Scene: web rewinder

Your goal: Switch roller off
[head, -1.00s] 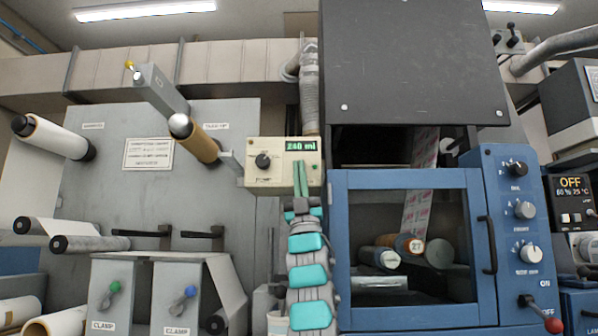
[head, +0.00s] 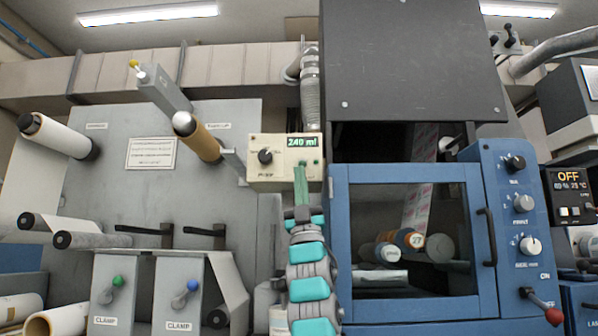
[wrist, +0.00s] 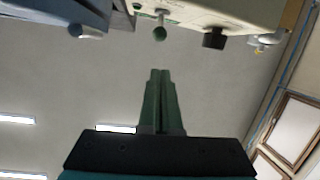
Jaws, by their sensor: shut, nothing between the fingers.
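A red-ball lever (head: 541,305) sticks out low on the right of the blue machine's control panel (head: 487,220), below an ON label. It slants down to the right, and its ball hides most of any label beneath. I cannot read a roller label on it. Rollers (head: 411,240) show behind the machine's window. My gripper (head: 300,170) is shut and empty, pointing up in front of the cream pump box (head: 257,178), well left of the lever. In the wrist view my gripper (wrist: 160,72) is also shut, with the pump box (wrist: 185,12) beyond its tips. The lever is not recognisable there.
The pump box has a black knob (head: 265,156) and a display reading 240 ml. The blue window door (head: 410,178) and its black handle (head: 487,236) lie between my arm and the lever. Clamp levers (head: 192,286) and paper rolls (head: 57,135) stand at left.

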